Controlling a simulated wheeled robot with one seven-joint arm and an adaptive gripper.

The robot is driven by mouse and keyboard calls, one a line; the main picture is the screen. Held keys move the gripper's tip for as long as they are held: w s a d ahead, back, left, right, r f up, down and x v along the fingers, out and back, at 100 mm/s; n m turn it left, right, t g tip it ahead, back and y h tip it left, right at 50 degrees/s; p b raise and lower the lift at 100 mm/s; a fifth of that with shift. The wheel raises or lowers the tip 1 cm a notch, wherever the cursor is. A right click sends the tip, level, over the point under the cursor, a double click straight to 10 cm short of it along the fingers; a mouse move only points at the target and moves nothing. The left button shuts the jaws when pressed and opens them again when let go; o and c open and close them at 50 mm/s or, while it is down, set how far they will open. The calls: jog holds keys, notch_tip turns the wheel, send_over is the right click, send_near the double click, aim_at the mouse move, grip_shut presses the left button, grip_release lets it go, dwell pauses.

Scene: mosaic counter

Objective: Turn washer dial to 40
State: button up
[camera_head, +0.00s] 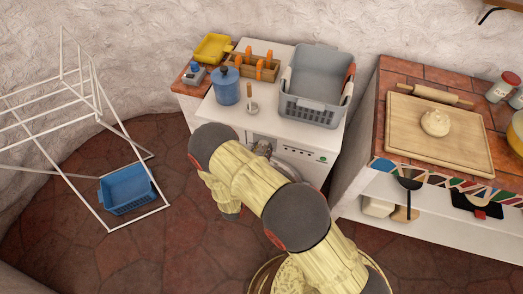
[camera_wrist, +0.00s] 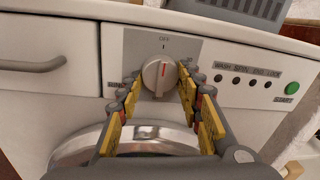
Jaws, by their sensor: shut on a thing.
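The white washer (camera_head: 312,170) stands against the wall, with my arm across its front. In the wrist view its grey round dial (camera_wrist: 157,72) sits on a grey plate (camera_wrist: 118,45). The dial's red line is nearly upright and points close to the OFF mark at the top. The other marks are mostly hidden behind my fingers. My gripper (camera_wrist: 160,88) is shut on the dial, with yellow-padded fingers on its left and right sides. In the head view my arm hides the dial.
A green start button (camera_wrist: 292,88) and indicator lights sit right of the dial, and a drawer handle (camera_wrist: 32,66) left. The round door's metal rim (camera_wrist: 150,134) lies below.

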jog(key=c, duration=0.5)
jog(key=m+b, duration=0.1)
jog(key=m, duration=0.4)
jog(key=shift+a+m+g, duration=0.1)
jog(key=shift+m+g, duration=0.2)
jog(key=m+y+b, duration=0.1)
jog(key=m+b, duration=0.1)
jog(key=m, duration=0.3)
jog(key=shift+r+m, duration=0.1)
jog(key=shift+m, duration=0.3)
jog(key=shift+c, duration=0.3)
jog(key=m+b, duration=0.4)
jog(key=m, duration=0.1)
jog(key=shift+r+m+y, duration=0.1)
jog(key=shift+m+y, duration=0.3)
jog(key=m+b, duration=0.4)
jog(key=m, duration=0.1)
jog(key=shift+r+y, duration=0.1)
jog(key=shift+y, duration=0.3)
jog(key=o, duration=1.2)
